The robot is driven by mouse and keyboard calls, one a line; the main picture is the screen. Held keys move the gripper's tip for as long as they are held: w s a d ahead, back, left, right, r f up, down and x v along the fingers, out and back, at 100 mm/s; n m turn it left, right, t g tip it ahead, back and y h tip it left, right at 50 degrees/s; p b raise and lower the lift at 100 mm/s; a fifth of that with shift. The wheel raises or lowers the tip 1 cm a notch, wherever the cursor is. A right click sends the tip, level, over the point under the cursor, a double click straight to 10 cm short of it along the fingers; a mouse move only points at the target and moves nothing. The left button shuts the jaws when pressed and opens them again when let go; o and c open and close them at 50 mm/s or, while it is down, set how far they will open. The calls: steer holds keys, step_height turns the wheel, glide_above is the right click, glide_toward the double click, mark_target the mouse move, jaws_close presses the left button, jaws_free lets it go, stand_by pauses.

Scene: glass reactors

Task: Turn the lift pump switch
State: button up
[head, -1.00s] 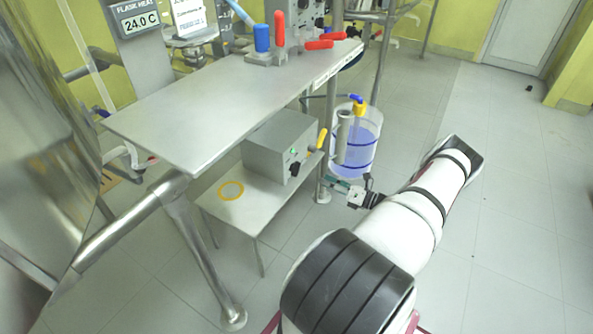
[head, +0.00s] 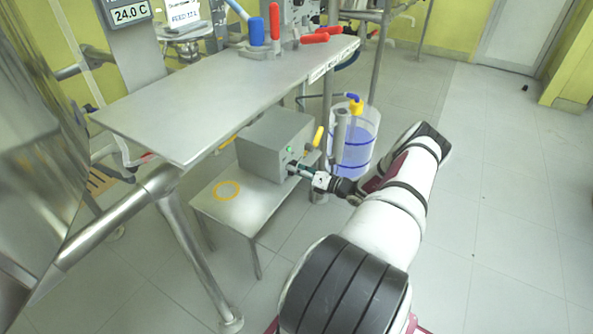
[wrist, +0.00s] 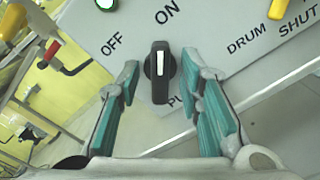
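The lift pump switch is a black rotary knob (wrist: 160,72) with a white line, on the grey panel in the wrist view. In the head view the grey control box (head: 272,146) stands on a low metal shelf. My gripper (wrist: 165,95) is open, its teal fingers on either side of the knob with gaps, not touching it. In the head view my gripper (head: 303,172) is at the box's front face and hides the knob.
A green lamp (wrist: 106,4) is above the knob. A yellow handle (wrist: 279,9) by DRUM and SHUT labels is at the upper right. A clear drum of blue liquid (head: 355,145) stands right of the box. A metal table (head: 200,105) overhangs behind it.

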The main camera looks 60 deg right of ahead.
jaws_close()
steer(key=n, duration=0.5)
steer(key=shift+w+n, duration=0.15)
steer(key=shift+n, duration=0.25)
steer(key=n+p, duration=0.1)
steer(key=n, duration=0.4)
steer(key=shift+w+n, duration=0.1)
steer(key=shift+n, duration=0.2)
stand_by(0.3)
jaws_free()
steer(key=shift+s, duration=0.2)
stand_by(0.4)
